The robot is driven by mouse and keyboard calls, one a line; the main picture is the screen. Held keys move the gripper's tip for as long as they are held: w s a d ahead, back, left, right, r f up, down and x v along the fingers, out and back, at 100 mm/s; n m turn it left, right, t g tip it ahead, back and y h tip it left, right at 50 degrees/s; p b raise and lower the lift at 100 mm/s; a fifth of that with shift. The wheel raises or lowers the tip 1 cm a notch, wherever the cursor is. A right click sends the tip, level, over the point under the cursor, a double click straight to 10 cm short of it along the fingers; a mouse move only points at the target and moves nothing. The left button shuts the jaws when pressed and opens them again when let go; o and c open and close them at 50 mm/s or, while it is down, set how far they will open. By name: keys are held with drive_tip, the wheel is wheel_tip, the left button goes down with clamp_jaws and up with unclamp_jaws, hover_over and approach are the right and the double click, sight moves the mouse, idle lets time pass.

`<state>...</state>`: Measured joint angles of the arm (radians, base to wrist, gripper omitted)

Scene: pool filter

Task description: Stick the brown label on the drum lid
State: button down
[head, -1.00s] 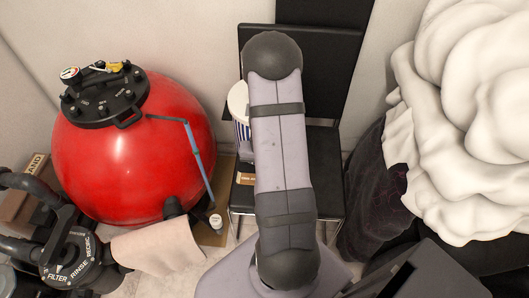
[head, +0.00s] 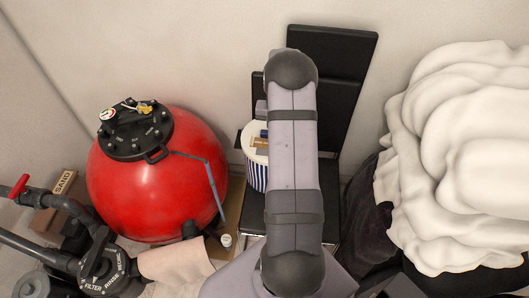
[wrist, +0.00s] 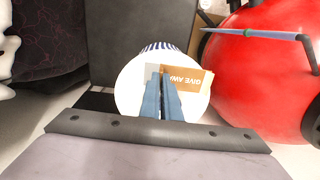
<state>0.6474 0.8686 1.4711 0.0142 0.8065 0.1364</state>
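The drum (head: 257,178) is a blue-and-white striped tub on the black chair, with a white lid (wrist: 132,92). The brown label (wrist: 193,80), reading "GIVE AWAY", shows over the lid, right of my fingertips in the wrist view. It also shows small in the head view (head: 259,143), beside my arm. My gripper (wrist: 161,76) points at the lid, its two blue fingers close together at the label's left end. It looks shut on that end. Whether the label touches the lid, I cannot tell. In the head view my arm hides most of the gripper and the drum's right side.
The chair's black backrest (head: 333,62) stands behind the drum. A red filter tank (head: 158,185) with a blue strip on it is at the left. A large white folded mass (head: 460,160) fills the right. A small white bottle (head: 226,240) stands beside the chair.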

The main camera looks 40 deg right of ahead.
drive_tip(key=shift+w+d+r+p, duration=0.1)
drive_tip(key=shift+d+r+p, duration=0.5)
drive_tip(key=shift+d+r, duration=1.05)
drive_tip(key=shift+f+b, duration=2.75)
drive_tip(key=shift+f, duration=1.95)
drive_tip(key=shift+f+b, duration=0.3)
drive_tip(key=shift+f, duration=0.25)
drive_tip(key=c, duration=1.9)
unclamp_jaws()
drive_tip(key=shift+r, duration=0.1)
wheel_tip(320, 180, up, 7)
drive_tip(key=shift+r+b, duration=0.1)
drive_tip(key=shift+b, duration=0.75)
